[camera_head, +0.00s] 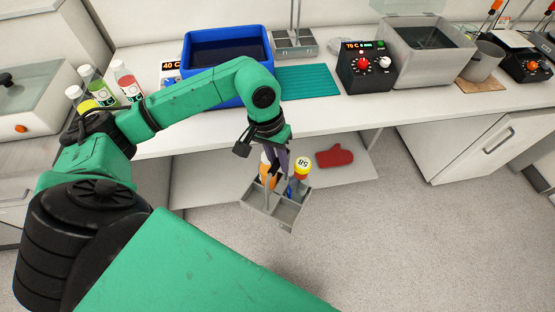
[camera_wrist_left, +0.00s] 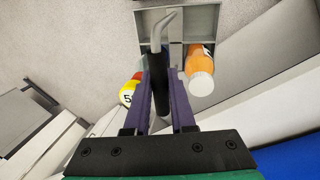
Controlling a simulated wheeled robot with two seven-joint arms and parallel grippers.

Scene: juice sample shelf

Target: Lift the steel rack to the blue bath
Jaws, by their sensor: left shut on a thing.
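The grey steel rack (camera_head: 285,213) hangs from my left gripper (camera_head: 275,150) in front of the bench, over the floor and below the benchtop. In the left wrist view the jaws (camera_wrist_left: 163,105) are shut around the upright handle (camera_wrist_left: 158,42) of the rack (camera_wrist_left: 207,20). An orange bottle (camera_head: 267,174) with a white cap and a numbered yellow-capped bottle (camera_head: 302,166) stand in its compartments. The blue bath (camera_head: 188,55) stands on the bench behind my left arm, holding dark liquid; its display reads 40 C. My right gripper is not in view.
A second grey rack (camera_head: 293,43) stands behind a green mat (camera_head: 308,81). A steel bath (camera_head: 425,45) has a 70 C controller (camera_head: 364,67). Bottles (camera_head: 128,84) stand at left. A red mitt (camera_head: 335,157) lies on the lower shelf. The bench's front edge lies above the held rack.

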